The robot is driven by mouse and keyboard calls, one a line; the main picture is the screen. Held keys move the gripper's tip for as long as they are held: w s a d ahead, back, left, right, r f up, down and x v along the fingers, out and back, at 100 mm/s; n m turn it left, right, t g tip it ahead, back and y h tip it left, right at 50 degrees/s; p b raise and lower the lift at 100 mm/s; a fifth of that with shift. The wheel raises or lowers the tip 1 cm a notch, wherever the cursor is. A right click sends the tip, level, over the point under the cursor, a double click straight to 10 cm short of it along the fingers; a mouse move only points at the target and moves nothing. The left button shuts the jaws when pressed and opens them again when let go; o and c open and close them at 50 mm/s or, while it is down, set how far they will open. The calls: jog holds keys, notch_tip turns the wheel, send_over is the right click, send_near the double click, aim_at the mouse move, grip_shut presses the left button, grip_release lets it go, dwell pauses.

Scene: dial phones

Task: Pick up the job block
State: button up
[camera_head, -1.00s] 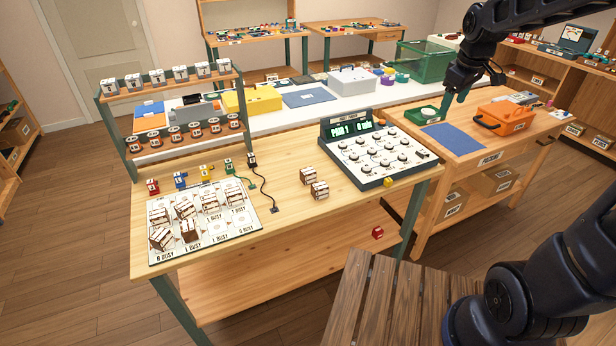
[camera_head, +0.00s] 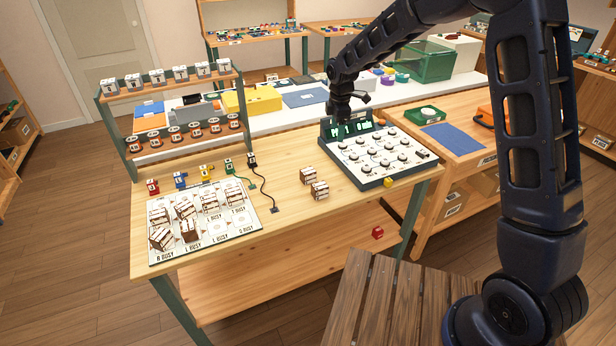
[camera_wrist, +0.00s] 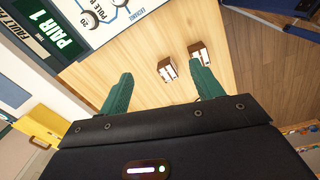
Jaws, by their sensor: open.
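Two small brown-and-white blocks stand close together on the wooden bench (camera_head: 290,215), left of the dial console; either could be the job block. The head view shows a rear block (camera_head: 308,175) and a front block (camera_head: 320,190). In the wrist view, one block (camera_wrist: 167,70) appears between and beyond my fingertips, and the other block (camera_wrist: 199,55) is beyond the right finger. More such blocks (camera_head: 185,209) sit on a white board at the left. My gripper (camera_wrist: 162,86) is open and empty, above the bench. In the head view my gripper (camera_head: 342,112) overlaps the console's display.
The dial console (camera_head: 378,160) stands right of the two blocks. A cable (camera_head: 266,196) with plugs lies to their left. The white board (camera_head: 245,222) fills the bench's left part. A yellow piece (camera_head: 388,182) sits at the console's front edge. Bench around the blocks is clear.

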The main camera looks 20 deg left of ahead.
aim_at(308, 171)
jog(key=s+a+f+n, duration=0.1)
jog(key=a+f, duration=0.2)
jog(key=s+a+f+n, duration=0.1)
jog(key=a+f, duration=0.2)
jog(key=s+a+f+n, duration=0.1)
jog(key=a+f, duration=0.2)
jog(key=shift+s+a+f+n+g, duration=0.1)
jog(key=shift+s+a+n+g, duration=0.2)
jog(key=shift+a, duration=0.1)
notch_tip(308, 171, down, 11)
jog(key=shift+s+d+r, duration=0.15)
jog(key=shift+r, duration=0.05)
jog(key=c, duration=1.1)
